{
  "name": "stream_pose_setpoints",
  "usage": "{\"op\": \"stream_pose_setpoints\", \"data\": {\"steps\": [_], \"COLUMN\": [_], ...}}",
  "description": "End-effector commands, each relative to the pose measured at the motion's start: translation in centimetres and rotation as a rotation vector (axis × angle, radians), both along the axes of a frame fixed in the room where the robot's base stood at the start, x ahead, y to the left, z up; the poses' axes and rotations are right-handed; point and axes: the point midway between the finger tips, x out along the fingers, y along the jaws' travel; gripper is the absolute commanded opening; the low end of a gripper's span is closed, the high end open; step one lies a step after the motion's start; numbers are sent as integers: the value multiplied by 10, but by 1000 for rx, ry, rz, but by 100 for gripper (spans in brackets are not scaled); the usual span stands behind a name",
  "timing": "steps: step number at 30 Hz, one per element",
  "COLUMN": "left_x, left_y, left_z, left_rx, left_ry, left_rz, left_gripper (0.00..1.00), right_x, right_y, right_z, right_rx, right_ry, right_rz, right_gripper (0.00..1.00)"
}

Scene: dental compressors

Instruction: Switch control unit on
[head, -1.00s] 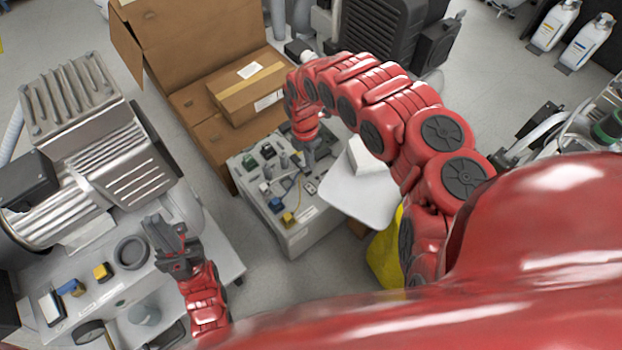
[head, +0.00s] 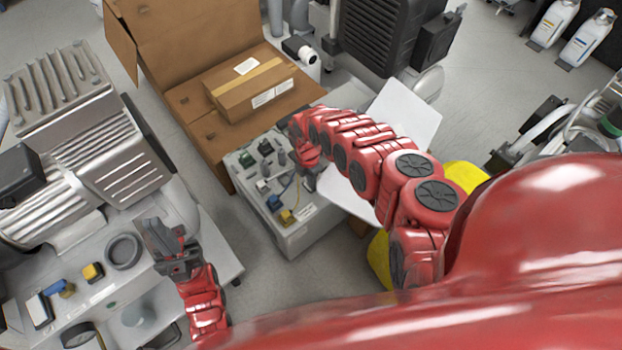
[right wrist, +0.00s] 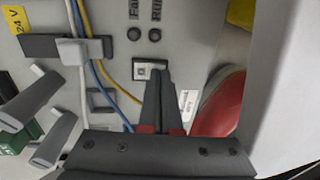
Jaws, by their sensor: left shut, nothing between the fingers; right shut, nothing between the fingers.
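The control unit is a grey box (head: 293,238) on the floor in the middle of the head view, with small parts and wires on its top panel. In the right wrist view its panel (right wrist: 205,50) shows a small rocker switch (right wrist: 150,67) below two dark round indicators with printed labels. My right gripper (right wrist: 157,82) is shut and empty, its fingertips at the lower edge of the switch. Whether they touch it, and which way the switch is set, I cannot tell. My right arm partly covers the unit in the head view. My left gripper (head: 168,245) is shut and empty at left.
An open cardboard box with a smaller taped carton (head: 250,84) stands behind the unit. A silver compressor (head: 95,165) stands on a bench (head: 215,275) at left. A white panel (head: 405,115) lies right of the unit. In the wrist view several connectors and wires (right wrist: 95,70) lie left of the fingers.

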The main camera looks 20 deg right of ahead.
Motion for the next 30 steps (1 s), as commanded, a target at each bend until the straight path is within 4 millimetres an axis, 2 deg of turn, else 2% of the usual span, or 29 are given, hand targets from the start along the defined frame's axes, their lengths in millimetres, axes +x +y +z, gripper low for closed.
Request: {"op": "stream_pose_setpoints", "data": {"steps": [7,10,19,30], "left_x": [0,0,0,0], "left_y": [0,0,0,0], "left_z": [0,-6,-5,-21], "left_rx": [0,0,0,0], "left_ry": [0,0,0,0], "left_rz": [0,0,0,0], "left_gripper": [0,0,0,0], "right_x": [0,-2,-2,12], "right_y": [0,-1,0,6], "right_z": [0,-7,-6,-3], "right_rx": [0,0,0,1], "right_ry": [1,2,2,0], "right_rz": [0,0,0,1], "right_gripper": [0,0,0,0]}}
